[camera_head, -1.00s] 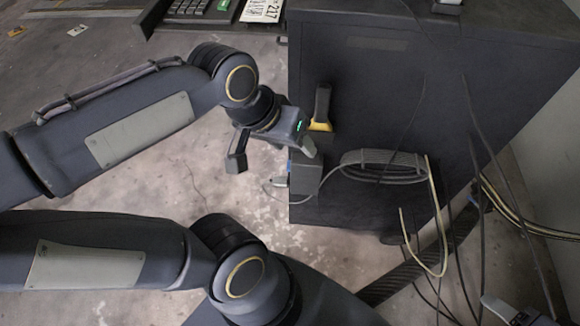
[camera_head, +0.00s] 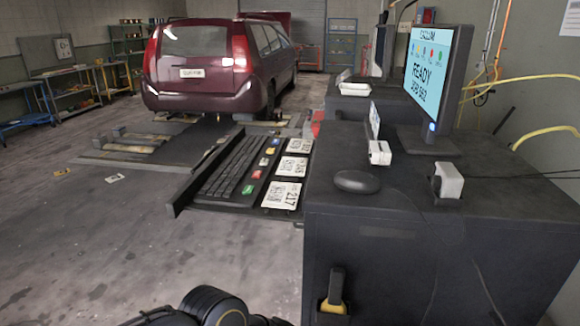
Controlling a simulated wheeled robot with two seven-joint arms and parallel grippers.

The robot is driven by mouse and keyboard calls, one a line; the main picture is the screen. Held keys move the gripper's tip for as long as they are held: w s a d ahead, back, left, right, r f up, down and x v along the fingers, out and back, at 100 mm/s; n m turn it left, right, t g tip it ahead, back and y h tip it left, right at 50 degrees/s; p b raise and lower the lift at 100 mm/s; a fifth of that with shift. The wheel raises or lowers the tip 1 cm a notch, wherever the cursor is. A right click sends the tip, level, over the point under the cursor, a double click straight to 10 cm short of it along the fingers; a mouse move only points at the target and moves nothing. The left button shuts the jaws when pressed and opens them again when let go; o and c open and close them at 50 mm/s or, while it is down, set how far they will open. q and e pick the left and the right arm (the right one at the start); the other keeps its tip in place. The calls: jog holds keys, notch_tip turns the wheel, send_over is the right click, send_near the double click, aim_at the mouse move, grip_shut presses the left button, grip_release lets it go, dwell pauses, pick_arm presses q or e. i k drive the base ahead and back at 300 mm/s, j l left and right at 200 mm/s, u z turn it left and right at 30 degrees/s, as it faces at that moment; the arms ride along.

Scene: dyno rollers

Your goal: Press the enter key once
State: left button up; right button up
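A black keyboard (camera_head: 228,170) lies on a dark tray that sticks out to the left of the cabinet. To the right of its main keys is a column of coloured keys, with a green key (camera_head: 248,189) nearest me. I cannot read the key labels, so I cannot tell which key is enter. Printed cards (camera_head: 282,194) lie along the tray's right side. Only part of my arm shows at the bottom edge. Neither gripper is in view.
A dark cabinet (camera_head: 365,270) stands at right, bearing a black mouse (camera_head: 357,182), a white device (camera_head: 380,153) and a monitor (camera_head: 437,80) reading READY. A yellow-black handled tool (camera_head: 334,292) sits on its front. A maroon car (camera_head: 215,65) stands behind.

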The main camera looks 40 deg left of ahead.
aim_at(249, 190)
jog(key=k+j+u, duration=0.15)
jog(key=j, duration=0.6)
jog(key=k+j+u, duration=0.15)
jog(key=j, duration=0.55)
jog(key=k+j+u, duration=0.1)
jog(key=j, duration=0.7)
jog(key=k+j+u, duration=0.15)
jog(key=j, duration=0.6)
